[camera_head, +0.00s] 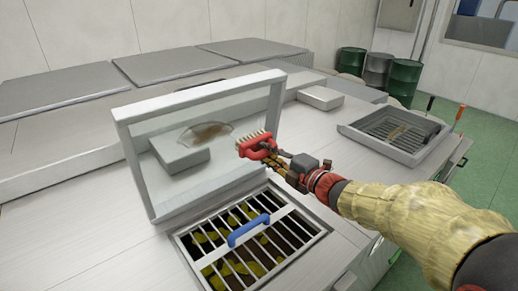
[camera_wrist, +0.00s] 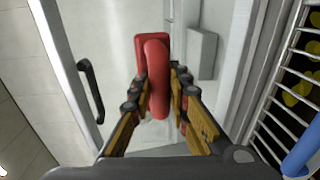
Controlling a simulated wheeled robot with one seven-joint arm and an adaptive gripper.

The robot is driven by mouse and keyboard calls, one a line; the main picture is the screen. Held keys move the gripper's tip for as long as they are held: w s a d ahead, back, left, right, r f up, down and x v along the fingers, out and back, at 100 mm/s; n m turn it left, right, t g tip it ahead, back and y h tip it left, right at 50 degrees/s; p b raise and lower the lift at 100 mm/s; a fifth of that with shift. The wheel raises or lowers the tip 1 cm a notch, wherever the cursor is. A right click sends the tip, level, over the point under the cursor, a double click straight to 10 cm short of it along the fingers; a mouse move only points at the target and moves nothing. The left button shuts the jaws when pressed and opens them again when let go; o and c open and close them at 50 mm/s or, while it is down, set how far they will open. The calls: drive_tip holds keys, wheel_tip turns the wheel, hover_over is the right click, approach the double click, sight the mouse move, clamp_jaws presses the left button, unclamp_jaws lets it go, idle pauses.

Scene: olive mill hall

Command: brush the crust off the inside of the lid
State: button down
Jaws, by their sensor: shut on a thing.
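The lid (camera_head: 124,141) stands raised, a pale frame around a clear pane, hinged over an opening in the steel counter. A brown crust patch (camera_head: 206,132) shows on the pane, left of the brush. My gripper (camera_head: 279,163) is shut on the red handle of a brush (camera_head: 256,144). The brush's pale bristles face up toward the lid's side in the head view. In the wrist view the red brush (camera_wrist: 154,70) sits between my gripper's fingers (camera_wrist: 160,108). Its bristles are hidden there. I cannot tell whether the brush touches the pane.
Below the lid, a barred grate (camera_head: 206,258) with a blue handle (camera_head: 249,230) covers yellow-brown contents. A grey tray (camera_head: 355,131) stands at right on the counter. A pale box (camera_head: 321,97) lies behind. A dark handle (camera_wrist: 91,90) is on the lid frame. Drums (camera_head: 404,78) stand far back.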

sight(245, 142)
drive_tip(key=shift+w+d+t, duration=0.2)
drive_tip(key=shift+t, duration=0.1)
drive_tip(key=shift+r+b+x, duration=0.1)
drive_tip(key=shift+r+x, duration=0.1)
drive_tip(key=shift+x, duration=0.75)
drive_tip(key=shift+r+b+x, duration=0.15)
drive_tip(key=shift+x, duration=0.8)
drive_tip(key=shift+r+b+x, duration=0.1)
drive_tip(key=shift+r+x, duration=0.1)
drive_tip(key=shift+x, duration=0.8)
drive_tip(key=shift+x, duration=0.8)
drive_tip(key=shift+r, duration=0.1)
drive_tip(key=shift+s+a+b, duration=0.4)
drive_tip(key=shift+s+a, duration=0.6)
drive_tip(key=shift+a, duration=0.3)
drive_tip(key=s+a+b, duration=0.7)
drive_tip(key=a+b, duration=0.1)
drive_tip(key=a, duration=0.3)
